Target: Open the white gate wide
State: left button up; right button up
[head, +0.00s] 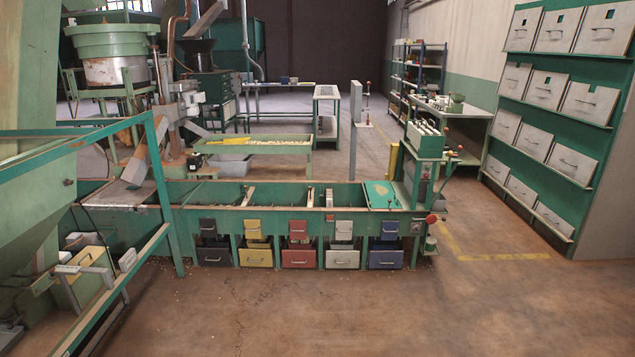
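The white gate (343,229) is a small pale plate on the front of the long green hopper bench (270,212). It sits between the red gate (298,229) and the blue gate (389,229). Below it is a white bin (341,260) with a handle. The gate is small in the head view, and I cannot tell how far it is raised. Neither of my grippers is in view.
A yellow gate (253,229) and a black gate (207,226) are further left, with matching bins below. A green metal frame (165,195) stands at the left. A red knob (431,219) is at the bench's right end. The floor (330,315) in front is clear.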

aim_at(343, 229)
jog(key=i, duration=2.25)
